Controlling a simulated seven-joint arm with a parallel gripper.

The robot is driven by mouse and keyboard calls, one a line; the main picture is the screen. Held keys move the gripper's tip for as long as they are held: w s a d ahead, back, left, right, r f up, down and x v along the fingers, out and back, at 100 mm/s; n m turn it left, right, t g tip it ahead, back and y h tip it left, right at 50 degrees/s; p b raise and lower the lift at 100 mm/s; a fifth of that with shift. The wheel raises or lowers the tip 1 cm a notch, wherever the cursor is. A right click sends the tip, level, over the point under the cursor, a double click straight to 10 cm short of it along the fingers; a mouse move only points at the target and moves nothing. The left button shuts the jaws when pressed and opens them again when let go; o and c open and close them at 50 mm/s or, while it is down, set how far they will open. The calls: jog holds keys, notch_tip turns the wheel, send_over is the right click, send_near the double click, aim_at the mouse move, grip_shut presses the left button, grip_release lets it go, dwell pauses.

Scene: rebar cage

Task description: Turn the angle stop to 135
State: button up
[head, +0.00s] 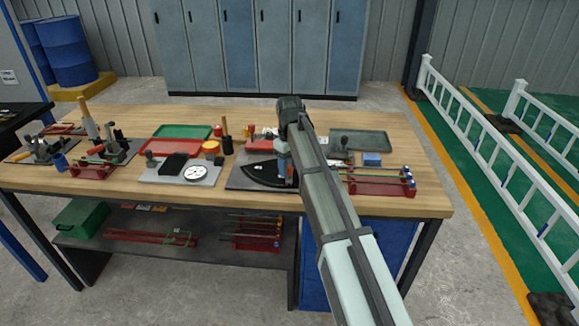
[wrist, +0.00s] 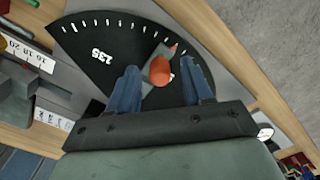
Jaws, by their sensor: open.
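The angle stop has a black fan-shaped dial plate with white tick marks (wrist: 85,38), and a number on it looks like 135. An orange-red knob (wrist: 160,72) stands on the arm. My gripper (wrist: 161,80) is open, its blue fingers on either side of the knob; I cannot tell if they touch it. In the head view the dial (head: 258,175) shows left of my arm, which hides much of the stop.
The wooden bench (head: 130,198) is crowded. A dial gauge (head: 195,172) on a grey plate stands left of the stop. Red (head: 170,148) and green (head: 182,131) trays lie behind left.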

jog(key=shift+f, duration=0.15)
grip_shut()
dwell(0.4)
